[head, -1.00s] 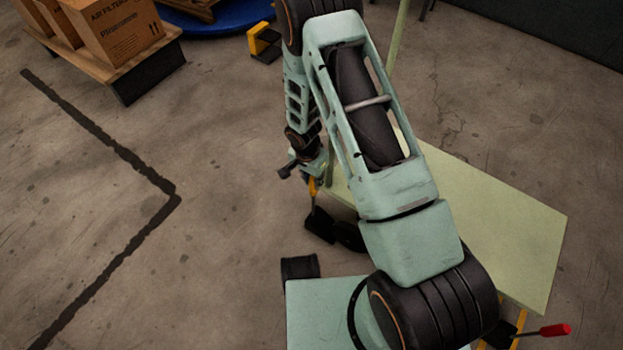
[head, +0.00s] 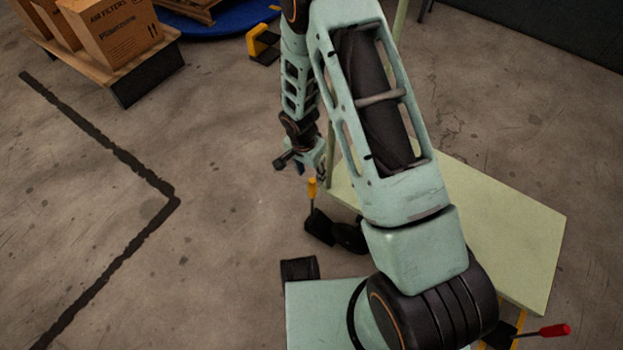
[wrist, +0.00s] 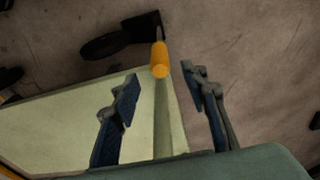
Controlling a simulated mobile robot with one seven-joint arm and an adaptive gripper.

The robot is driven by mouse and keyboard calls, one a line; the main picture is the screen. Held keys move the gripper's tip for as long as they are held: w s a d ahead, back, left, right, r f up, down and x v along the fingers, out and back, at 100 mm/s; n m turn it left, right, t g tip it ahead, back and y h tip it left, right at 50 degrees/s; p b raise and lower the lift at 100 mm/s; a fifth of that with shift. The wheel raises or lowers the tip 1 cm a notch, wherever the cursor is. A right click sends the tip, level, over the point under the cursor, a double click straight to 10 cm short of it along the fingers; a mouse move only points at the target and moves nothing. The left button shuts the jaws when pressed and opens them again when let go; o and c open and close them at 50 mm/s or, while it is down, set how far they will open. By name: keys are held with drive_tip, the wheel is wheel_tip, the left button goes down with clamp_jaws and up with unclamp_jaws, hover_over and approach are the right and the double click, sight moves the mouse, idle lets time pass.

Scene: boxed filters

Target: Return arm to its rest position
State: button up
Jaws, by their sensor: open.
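My arm reaches up and away from my base in the head view, with its forearm hanging down on the left side. My gripper (head: 320,172) is at the forearm's lower end, partly hidden by the upper link. An orange-tipped handle (wrist: 160,60) shows beyond the fingertips there. It also stands upright just below the gripper in the head view (head: 312,188), apart from it.
A pale green flat surface (head: 500,220) lies to the right of the gripper, with an upright post. Boxes labelled air filters (head: 112,30) stand on a pallet (head: 125,72) at upper left. A yellow-and-black block (head: 263,43) is on the floor. The floor at left is clear.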

wheel_tip(320, 180, up, 6)
drive_tip(key=shift+s+a+r, duration=0.2)
drive_tip(key=shift+s+a, duration=0.05)
